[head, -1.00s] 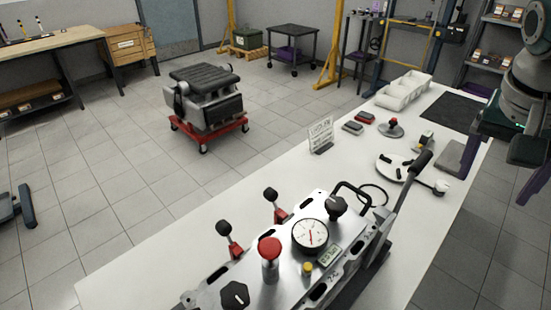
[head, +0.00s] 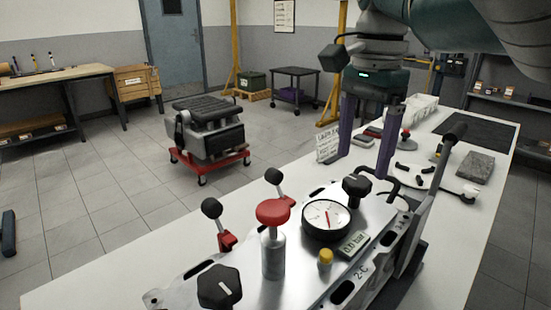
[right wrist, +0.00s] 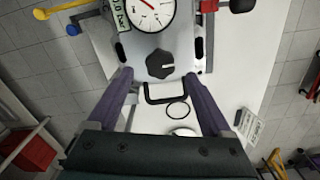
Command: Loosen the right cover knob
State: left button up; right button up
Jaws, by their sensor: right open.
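The right cover knob (head: 356,186) is black and lobed. It stands at the right end of the metal cover plate (head: 300,275), beside the pressure gauge (head: 326,219). In the right wrist view the knob (right wrist: 160,64) shows from above with a pale line on it, beyond the fingertips and between their lines. My right gripper (head: 363,164) is open, with its two purple fingers pointing down above and around the knob's area, apart from it. The wrist view shows nothing between its fingers (right wrist: 156,84). A second black knob (head: 219,287) is at the plate's left end. My left gripper is out of view.
A black handle (head: 407,184) lies just past the knob, and a tall lever (head: 450,145) rises at right. The white table (head: 100,275) is bare at left.

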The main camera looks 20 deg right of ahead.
aim_at(357, 180)
notch_tip(357, 180, down, 4)
jog(key=shift+f+b, duration=0.15)
jog(key=shift+b, duration=0.15)
grip_shut()
dwell(0.6)
